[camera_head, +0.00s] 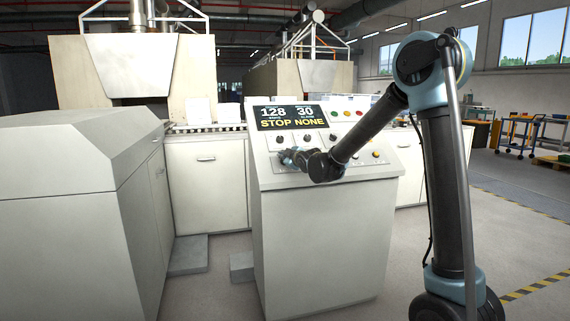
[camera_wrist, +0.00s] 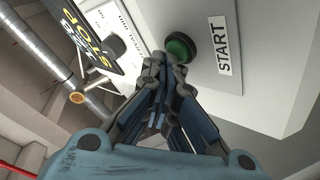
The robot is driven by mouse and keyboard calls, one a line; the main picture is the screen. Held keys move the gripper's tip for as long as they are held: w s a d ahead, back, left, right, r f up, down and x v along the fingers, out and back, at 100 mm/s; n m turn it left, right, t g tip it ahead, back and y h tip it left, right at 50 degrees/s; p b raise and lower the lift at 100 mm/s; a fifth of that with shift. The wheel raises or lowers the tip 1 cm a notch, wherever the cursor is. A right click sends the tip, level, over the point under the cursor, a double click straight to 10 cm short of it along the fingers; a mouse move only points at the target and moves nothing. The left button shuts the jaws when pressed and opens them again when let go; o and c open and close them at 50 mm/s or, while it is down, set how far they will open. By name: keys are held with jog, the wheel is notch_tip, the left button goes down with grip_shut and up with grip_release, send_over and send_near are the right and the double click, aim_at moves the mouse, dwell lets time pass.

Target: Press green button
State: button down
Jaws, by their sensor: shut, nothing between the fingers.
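The green button (camera_wrist: 181,46) is a round cap in a dark ring on the white panel, left of the START label (camera_wrist: 222,46) in the wrist view. My gripper (camera_wrist: 160,62) is shut and empty, its fingertips close to the button's lower left edge. I cannot tell whether they touch it. In the head view my gripper (camera_head: 284,157) is at the left part of the sloped control panel (camera_head: 265,172); the green START button cannot be made out there and seems hidden by the gripper.
The display (camera_head: 290,117) above reads STOP NONE. Several knobs and small coloured lights (camera_head: 347,113) are on the panel, with a yellow button (camera_head: 375,154) at right. A dark knob (camera_wrist: 116,46) is left of the gripper in the wrist view. A conveyor stands behind.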

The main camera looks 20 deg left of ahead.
jog(key=shift+w+f, duration=0.1)
jog(key=shift+f, duration=0.1)
jog(key=shift+r, duration=0.15)
dwell(0.5)
jog(key=shift+s+d+r, duration=0.25)
jog(key=shift+s+r, duration=0.2)
jog(key=shift+r, duration=0.2)
jog(key=r, duration=0.1)
jog(key=s+d+r, duration=0.1)
jog(key=s+r, duration=0.1)
jog(key=r, duration=0.1)
jog(key=shift+s+d, duration=0.2)
jog(key=shift+d, duration=0.05)
dwell(0.7)
